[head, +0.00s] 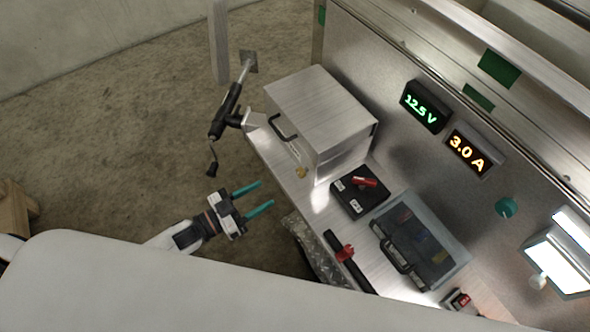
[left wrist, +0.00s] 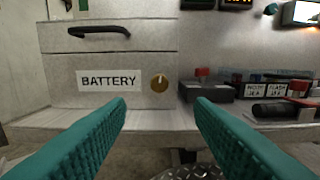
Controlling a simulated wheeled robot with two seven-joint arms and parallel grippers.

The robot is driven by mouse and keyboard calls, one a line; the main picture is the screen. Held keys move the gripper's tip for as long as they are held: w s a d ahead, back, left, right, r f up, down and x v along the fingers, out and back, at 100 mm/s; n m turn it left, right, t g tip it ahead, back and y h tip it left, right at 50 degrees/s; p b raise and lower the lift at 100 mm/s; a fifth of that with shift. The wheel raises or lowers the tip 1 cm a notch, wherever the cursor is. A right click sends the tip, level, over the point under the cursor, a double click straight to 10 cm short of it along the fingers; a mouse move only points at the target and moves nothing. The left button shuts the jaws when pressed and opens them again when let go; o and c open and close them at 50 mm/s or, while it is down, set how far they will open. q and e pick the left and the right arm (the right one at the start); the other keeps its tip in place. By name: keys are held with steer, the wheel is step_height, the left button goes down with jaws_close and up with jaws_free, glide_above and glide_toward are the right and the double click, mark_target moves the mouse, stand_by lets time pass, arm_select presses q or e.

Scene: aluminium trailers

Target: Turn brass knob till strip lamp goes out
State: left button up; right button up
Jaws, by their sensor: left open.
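The brass knob (left wrist: 159,83) sits on the front of a metal box, right of a label reading BATTERY (left wrist: 108,80). In the head view the knob (head: 301,173) shows small at the box's lower front. The strip lamp (head: 562,262) at the right edge of the head view is lit white; it also shows in the left wrist view (left wrist: 301,13). My left gripper (head: 261,197) has teal fingers, open and empty, pointing at the box front and apart from it. In the left wrist view the knob lies between and beyond the fingertips (left wrist: 162,108). My right gripper is not in view.
The metal box (head: 320,105) with a black handle stands on a narrow shelf. Displays read 12.5 V (head: 425,106) and 3.0 A (head: 468,150). A black switch box with a red lever (head: 360,192) and a clear-lidded case (head: 420,243) lie to the right. A crank jack (head: 228,110) stands left.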

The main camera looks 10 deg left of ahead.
mark_target(298, 174)
arm_select(q)
steer(key=x, duration=1)
steer(key=shift+w+d+f+p, duration=0.1)
steer(key=shift+w+p, duration=0.05)
steer(key=shift+p, duration=0.2)
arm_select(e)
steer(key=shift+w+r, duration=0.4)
arm_select(q)
steer(key=c, duration=1)
steer(key=m, duration=0.5)
steer(key=shift+b, duration=0.4)
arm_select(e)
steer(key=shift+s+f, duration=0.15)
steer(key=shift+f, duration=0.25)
arm_select(q)
steer(key=o, duration=1)
